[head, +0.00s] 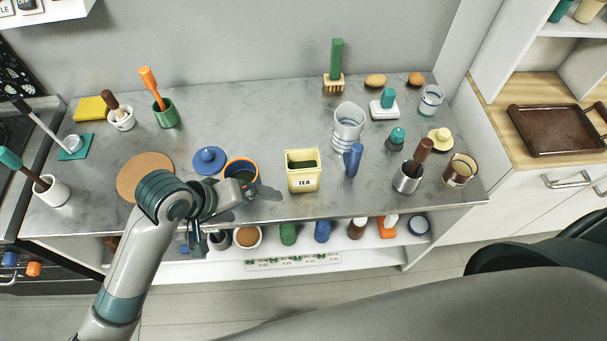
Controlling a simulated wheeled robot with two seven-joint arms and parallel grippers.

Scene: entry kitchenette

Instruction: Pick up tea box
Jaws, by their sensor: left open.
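The tea box (303,182) is a pale yellow, open-topped container with a TEA label on its front. It stands upright near the front edge of the grey counter, with dark green inside. My left gripper (234,213) is open at the counter's front edge, left of the tea box. One finger points right toward the box, with a small gap to it in the picture; the other points down in front of the shelf. Nothing shows between the fingers. My right gripper is out of view.
An orange-rimmed blue pot (241,169) stands just behind my left gripper, partly hidden by it. A blue lid (209,159) is beside it. A blue upright object (353,160) and a ribbed clear glass (348,127) stand right of the tea box. The counter behind the box is clear.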

